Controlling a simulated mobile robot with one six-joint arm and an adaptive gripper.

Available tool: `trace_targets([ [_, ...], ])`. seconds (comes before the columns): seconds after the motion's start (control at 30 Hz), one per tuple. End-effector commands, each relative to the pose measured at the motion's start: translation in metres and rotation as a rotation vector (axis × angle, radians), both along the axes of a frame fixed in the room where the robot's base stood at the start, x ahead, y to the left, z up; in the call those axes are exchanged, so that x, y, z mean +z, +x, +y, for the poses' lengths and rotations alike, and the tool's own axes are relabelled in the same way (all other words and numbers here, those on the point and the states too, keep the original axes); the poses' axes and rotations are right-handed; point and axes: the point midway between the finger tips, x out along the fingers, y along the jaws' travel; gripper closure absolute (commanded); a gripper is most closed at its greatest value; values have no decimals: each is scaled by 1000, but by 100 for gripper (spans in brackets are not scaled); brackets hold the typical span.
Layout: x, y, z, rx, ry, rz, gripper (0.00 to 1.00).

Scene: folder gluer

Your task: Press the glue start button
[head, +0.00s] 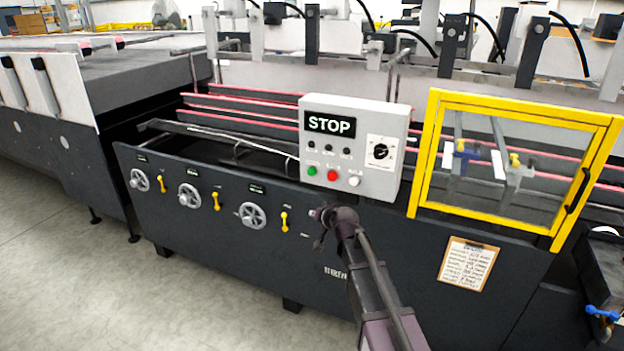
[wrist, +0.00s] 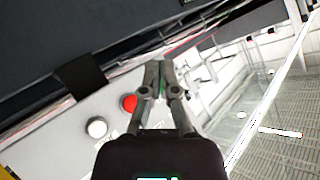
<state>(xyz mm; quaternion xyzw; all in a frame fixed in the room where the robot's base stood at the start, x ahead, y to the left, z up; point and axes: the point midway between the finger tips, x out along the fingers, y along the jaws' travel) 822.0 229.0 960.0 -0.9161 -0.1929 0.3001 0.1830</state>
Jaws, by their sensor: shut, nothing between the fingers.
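The light grey control box (head: 355,145) shows a STOP display, a rotary knob and a row of green (head: 311,171), red (head: 332,175) and white (head: 354,181) buttons. Their labels are too small to read. My gripper (wrist: 159,66) is shut and empty. In the head view its dark end shows below the box, with the green button uncovered above it. In the wrist view the red button (wrist: 129,103) and white button (wrist: 97,127) lie left of the fingers. A little green shows between the fingers; most there is hidden. I cannot see any contact.
Below the box, the dark machine panel carries handwheels (head: 189,195) and yellow levers (head: 216,200). A yellow-framed guard (head: 427,150) stands to the right of the box, with a clipboard (head: 468,266) under it. Open floor (head: 60,270) lies at the front left.

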Motion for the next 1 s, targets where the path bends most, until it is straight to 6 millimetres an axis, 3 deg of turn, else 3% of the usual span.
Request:
trace_targets([
  [0.03,3,19,16,-14,40,-47,100],
  [0.1,13,36,31,-41,98,-107,100],
  [0.3,34,66,58,-112,214,-223,100],
  [1.0,43,77,64,-146,257,-265,100],
])
